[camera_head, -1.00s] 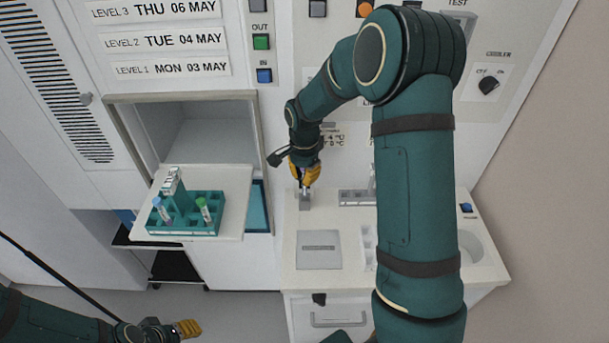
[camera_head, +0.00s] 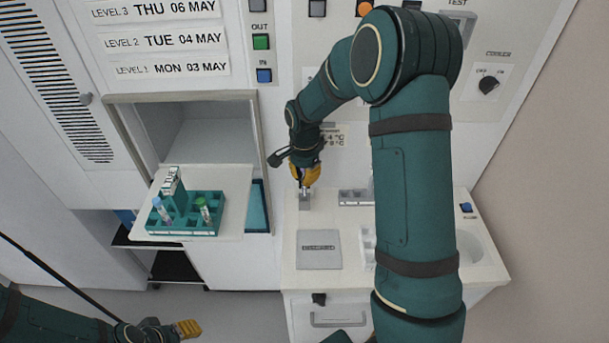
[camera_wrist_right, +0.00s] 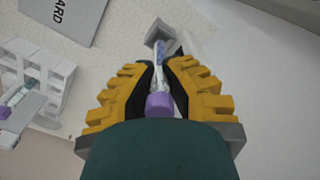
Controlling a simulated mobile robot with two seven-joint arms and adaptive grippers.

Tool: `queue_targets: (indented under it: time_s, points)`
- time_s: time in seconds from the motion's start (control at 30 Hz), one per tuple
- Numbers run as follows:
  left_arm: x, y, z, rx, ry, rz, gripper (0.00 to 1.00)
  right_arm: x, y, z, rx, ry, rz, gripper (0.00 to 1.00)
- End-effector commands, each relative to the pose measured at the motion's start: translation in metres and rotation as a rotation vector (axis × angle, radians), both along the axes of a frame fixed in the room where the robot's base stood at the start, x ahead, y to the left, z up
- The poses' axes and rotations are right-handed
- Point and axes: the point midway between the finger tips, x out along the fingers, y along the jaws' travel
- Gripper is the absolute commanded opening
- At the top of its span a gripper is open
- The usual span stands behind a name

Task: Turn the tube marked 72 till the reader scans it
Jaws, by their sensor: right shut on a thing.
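My right gripper (camera_head: 306,174) is shut on a tube with a purple cap (camera_wrist_right: 159,104) and a white label. In the right wrist view the gripper (camera_wrist_right: 163,75) has the tube between its yellow fingers, cap toward the camera. The tube's far end is at a small grey block, the reader (camera_wrist_right: 158,33), which also shows under the fingers in the head view (camera_head: 305,201). I cannot read the number on the label. My left gripper (camera_head: 188,329) is at the bottom left, away from the tubes; its jaw opening cannot be made out.
A teal rack (camera_head: 185,229) with a blue-capped tube (camera_head: 158,204) and a green-capped tube (camera_head: 202,204) stands on the pulled-out shelf (camera_head: 237,205) at left. A grey plate (camera_head: 319,250) lies on the counter.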

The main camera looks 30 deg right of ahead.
Motion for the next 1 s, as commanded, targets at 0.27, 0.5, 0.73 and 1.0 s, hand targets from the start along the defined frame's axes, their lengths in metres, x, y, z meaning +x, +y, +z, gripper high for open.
queue_targets:
  time_s: [0.27,0.5,0.73,1.0]
  points:
    - [0.0,0.0,-0.0022,0.0,0.0,0.0,0.45,-0.0001,0.0002,-0.004,0.0,0.0,0.0,0.0]
    - [0.0,0.0,-0.0022,0.0,0.0,0.0,0.45,-0.0002,0.0002,-0.0042,0.0,0.0,0.0,0.0]
    - [0.0,0.0,-0.0006,0.0,0.0,0.0,0.45,-0.0002,0.0003,-0.0026,0.0,0.0,0.0,0.0]
    - [0.0,0.0,0.0047,0.0,0.0,0.0,0.45,-0.0001,0.0001,0.0041,0.0,0.0,-0.001,0.0]
